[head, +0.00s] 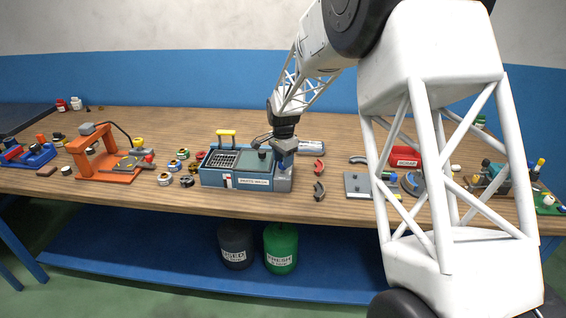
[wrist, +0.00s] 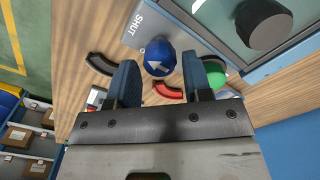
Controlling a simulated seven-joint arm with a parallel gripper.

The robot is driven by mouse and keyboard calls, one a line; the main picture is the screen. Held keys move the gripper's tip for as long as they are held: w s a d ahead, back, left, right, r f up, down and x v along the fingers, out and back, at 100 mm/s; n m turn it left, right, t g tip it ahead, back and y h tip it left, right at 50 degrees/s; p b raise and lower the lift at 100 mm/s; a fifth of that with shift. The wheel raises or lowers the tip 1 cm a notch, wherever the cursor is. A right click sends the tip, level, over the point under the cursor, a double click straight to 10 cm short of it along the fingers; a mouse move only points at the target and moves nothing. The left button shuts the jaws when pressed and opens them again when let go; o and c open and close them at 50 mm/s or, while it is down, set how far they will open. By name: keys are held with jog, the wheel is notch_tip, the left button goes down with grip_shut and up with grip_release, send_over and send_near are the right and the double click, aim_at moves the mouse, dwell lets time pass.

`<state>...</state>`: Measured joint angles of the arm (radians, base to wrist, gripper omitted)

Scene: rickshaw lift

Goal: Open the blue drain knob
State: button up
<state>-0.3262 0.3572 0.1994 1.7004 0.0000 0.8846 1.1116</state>
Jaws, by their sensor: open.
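The blue drain knob (wrist: 158,57) shows in the wrist view as a faceted blue cap with a white arrow. It sits beside a grey plate marked SHUT (wrist: 139,24). My gripper (wrist: 161,72) is open, with one finger on either side of the knob in the picture; I cannot tell whether either touches it. In the head view my gripper (head: 284,147) is over the right end of the blue-grey parts washer (head: 250,182). The knob is hard to make out there.
A green round part (wrist: 214,74) is partly hidden behind the right finger. The washer has a dark lid knob (wrist: 263,23). Red (head: 319,167) and black (head: 319,191) curved pieces lie right of the washer. Several small rings (head: 165,179) lie to its left.

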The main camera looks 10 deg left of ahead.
jog(key=shift+f, duration=0.75)
jog(key=c, duration=0.7)
jog(key=shift+o, duration=0.2)
